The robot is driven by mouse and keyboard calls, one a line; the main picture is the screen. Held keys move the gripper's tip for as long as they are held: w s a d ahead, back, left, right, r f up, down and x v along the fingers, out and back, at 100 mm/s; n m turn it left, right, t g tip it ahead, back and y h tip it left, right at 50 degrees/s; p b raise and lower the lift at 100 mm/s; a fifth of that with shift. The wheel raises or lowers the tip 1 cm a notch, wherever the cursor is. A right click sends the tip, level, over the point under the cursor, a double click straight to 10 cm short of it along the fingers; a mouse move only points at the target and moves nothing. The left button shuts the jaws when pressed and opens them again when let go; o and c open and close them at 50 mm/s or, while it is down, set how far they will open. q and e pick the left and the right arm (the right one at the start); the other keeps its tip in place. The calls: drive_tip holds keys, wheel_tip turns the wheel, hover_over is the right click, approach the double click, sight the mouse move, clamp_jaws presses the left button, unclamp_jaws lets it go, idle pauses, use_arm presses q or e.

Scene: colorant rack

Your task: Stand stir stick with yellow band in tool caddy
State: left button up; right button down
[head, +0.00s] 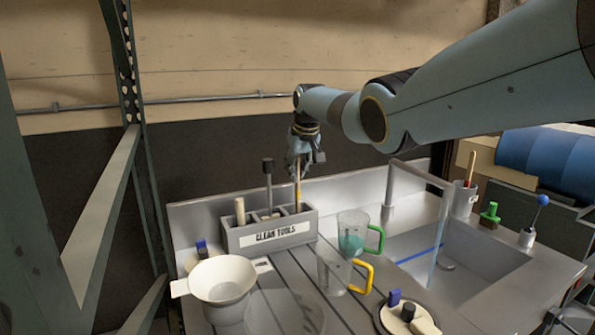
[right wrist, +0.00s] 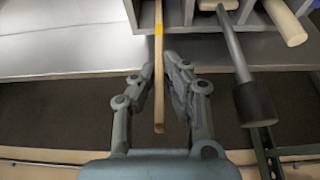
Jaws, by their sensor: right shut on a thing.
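The stir stick (head: 298,188) is a thin wooden stick, upright at the right end of the grey tool caddy (head: 271,238) marked "CLEAN TOOLS". Its yellow band shows in the right wrist view on the stick (right wrist: 158,45). My right gripper (head: 301,160) is shut on the stick's upper part above the caddy. In the right wrist view its fingertips (right wrist: 161,62) are on either side of the stick. The stick's lower end is at or inside the right compartment; I cannot tell whether it touches the floor there. My left gripper is not in view.
A dark-handled tool (head: 268,183) and a cream rod (head: 240,211) stand in the caddy's other compartments. A green-handled jug (head: 352,240), a yellow-handled jug (head: 333,272) and a cream funnel (head: 222,280) stand in front. A sink (head: 462,262) with a clear panel lies right.

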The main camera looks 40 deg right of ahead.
drive_tip(key=c, duration=1.3)
unclamp_jaws()
drive_tip(key=shift+c, duration=0.2)
drive_tip(key=shift+r, duration=0.15)
drive_tip(key=v, duration=1.1)
drive_tip(key=shift+s+r, duration=0.2)
drive_tip(key=shift+r, duration=0.1)
drive_tip(key=shift+a, duration=0.1)
